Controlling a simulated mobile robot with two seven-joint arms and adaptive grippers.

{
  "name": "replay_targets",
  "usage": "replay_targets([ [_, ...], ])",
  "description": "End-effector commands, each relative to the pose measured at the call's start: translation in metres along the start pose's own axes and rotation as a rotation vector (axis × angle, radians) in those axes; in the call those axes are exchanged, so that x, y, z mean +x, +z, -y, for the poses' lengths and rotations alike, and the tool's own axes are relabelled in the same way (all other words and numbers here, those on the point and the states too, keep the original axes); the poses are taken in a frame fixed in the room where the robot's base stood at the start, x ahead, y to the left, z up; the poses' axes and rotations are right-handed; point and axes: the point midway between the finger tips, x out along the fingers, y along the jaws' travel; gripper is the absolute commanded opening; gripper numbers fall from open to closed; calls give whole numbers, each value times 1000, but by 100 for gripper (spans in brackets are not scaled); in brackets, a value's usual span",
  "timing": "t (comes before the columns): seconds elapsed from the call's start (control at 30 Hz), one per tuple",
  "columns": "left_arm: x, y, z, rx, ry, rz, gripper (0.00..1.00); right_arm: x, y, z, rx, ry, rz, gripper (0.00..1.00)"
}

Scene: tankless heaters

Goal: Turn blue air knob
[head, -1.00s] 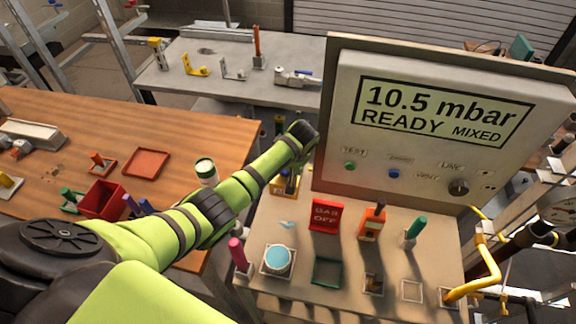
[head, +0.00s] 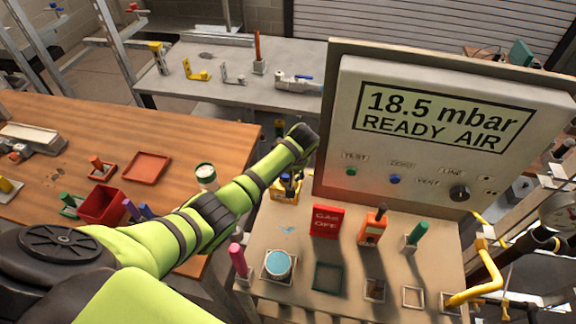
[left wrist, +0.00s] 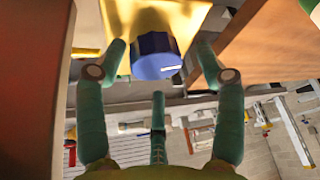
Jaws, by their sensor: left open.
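In the left wrist view, a blue round knob (left wrist: 152,56) with a white mark sits against a yellow plate (left wrist: 185,18). My left gripper (left wrist: 160,52) is open, with one green finger on each side of the knob. A third finger shows below it. I cannot tell whether any finger touches the knob. The panel display (head: 445,118) reads 18.5 mbar, READY AIR. My right gripper is not in view.
Below the panel, a bench top (head: 300,250) holds a red GAS OFF block (head: 327,221), an orange block (head: 373,226), a blue-topped round jar (head: 278,264) and a green peg (head: 418,233). A wooden table (head: 110,125) lies left. Yellow pipes (head: 484,263) stand right.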

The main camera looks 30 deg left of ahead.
Motion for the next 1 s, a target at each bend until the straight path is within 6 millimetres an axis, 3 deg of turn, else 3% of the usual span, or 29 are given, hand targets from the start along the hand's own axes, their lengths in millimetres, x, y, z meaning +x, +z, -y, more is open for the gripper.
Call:
replay_targets([
  [0.17,-16,1,-1,1,4,1,69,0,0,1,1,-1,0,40],
  [0.6,-101,-2,0,-2,5,-1,69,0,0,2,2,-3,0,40],
  [0.8,-117,-3,1,-2,1,-2,69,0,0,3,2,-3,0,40],
  [1.0,-118,-3,1,-2,1,-2,69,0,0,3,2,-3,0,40],
])
